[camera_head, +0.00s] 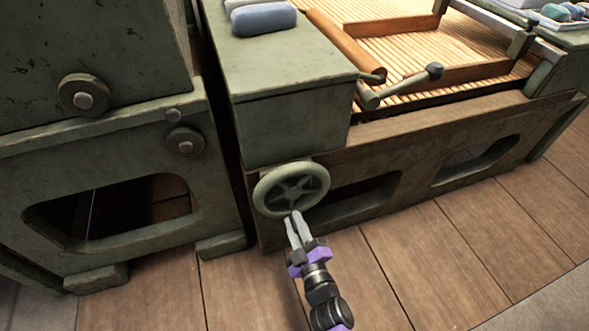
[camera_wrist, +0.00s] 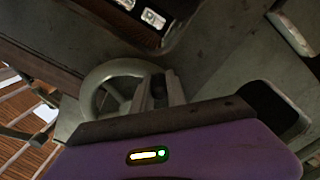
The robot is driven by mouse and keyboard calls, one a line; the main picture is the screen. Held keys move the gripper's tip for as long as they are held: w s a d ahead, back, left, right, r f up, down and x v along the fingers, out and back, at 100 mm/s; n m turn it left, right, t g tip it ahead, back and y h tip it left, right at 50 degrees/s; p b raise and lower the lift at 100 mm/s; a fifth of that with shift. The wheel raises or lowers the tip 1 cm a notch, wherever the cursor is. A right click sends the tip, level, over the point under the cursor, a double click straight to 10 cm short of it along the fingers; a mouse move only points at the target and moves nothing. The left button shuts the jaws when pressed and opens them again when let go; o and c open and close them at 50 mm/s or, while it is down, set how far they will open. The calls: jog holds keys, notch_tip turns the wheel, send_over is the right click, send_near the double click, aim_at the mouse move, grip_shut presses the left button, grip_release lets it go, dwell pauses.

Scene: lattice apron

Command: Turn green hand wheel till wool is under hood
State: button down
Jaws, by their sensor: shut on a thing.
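The green hand wheel (camera_head: 265,183) is a spoked ring on the front of the green machine, below its box-shaped corner. My gripper (camera_head: 294,218) reaches up from below, its fingertips at the wheel's lower rim. It is shut on the wheel. In the wrist view, the wheel's pale green rim (camera_wrist: 92,88) curves to the left of my gripper (camera_wrist: 160,92), and a small dark part shows between the fingers. I cannot make out wool on the part of the slatted apron (camera_head: 400,58) in view. I cannot tell which part is the hood.
A blue-grey block (camera_head: 264,19) lies on the green box top (camera_head: 290,60). Another green machine (camera_head: 100,150) stands close on the left. The plank floor (camera_head: 440,260) in front is clear.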

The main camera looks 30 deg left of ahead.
jog(key=shift+s+a+f, duration=0.1)
jog(key=shift+s+a, duration=0.55)
jog(key=shift+s, duration=0.2)
